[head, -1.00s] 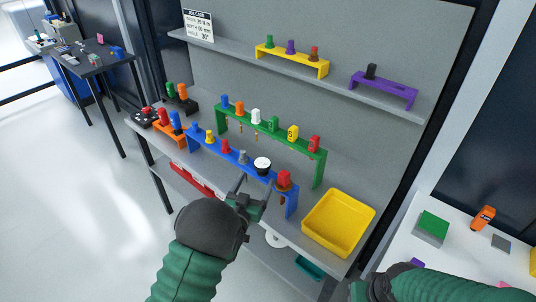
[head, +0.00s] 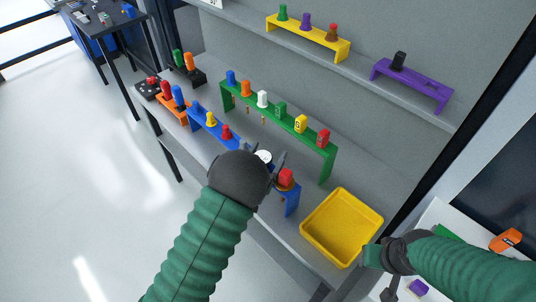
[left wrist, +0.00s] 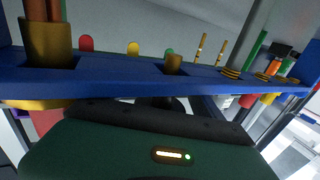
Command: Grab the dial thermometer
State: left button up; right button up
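The dial thermometer, with a round white dial (head: 263,156), stands in the blue rack (head: 292,204) on the bench and is partly hidden by my left gripper. My left gripper (head: 276,167) is at the rack beside the dial, its dark fingers partly hidden by my wrist. I cannot tell whether they touch the dial or are closed. In the left wrist view the blue rack (left wrist: 110,82) crosses close in front of the gripper body. My right gripper (head: 378,262) is at the lower right, near the yellow tray; its finger opening is unclear.
A red-topped tool (head: 286,178) stands at the blue rack's right end. A green rack (head: 328,160) with several coloured tools stands behind. A yellow tray (head: 343,200) lies to the right. A shelf above carries yellow (head: 310,42) and purple (head: 420,86) racks.

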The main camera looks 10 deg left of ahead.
pick_arm(q)
jog(key=shift+s+a+r, duration=0.1)
jog(key=shift+s+r, duration=0.1)
jog(key=shift+s, duration=0.1)
jog(key=shift+c, duration=0.9)
jog(key=shift+a, duration=0.2)
jog(key=shift+c, duration=1.2)
jog(key=shift+w+f, duration=0.15)
jog(key=shift+w, duration=0.1)
jog(key=c, duration=0.5)
jog(key=shift+d, duration=0.25)
jog(key=c, duration=0.5)
jog(key=shift+c, duration=0.3)
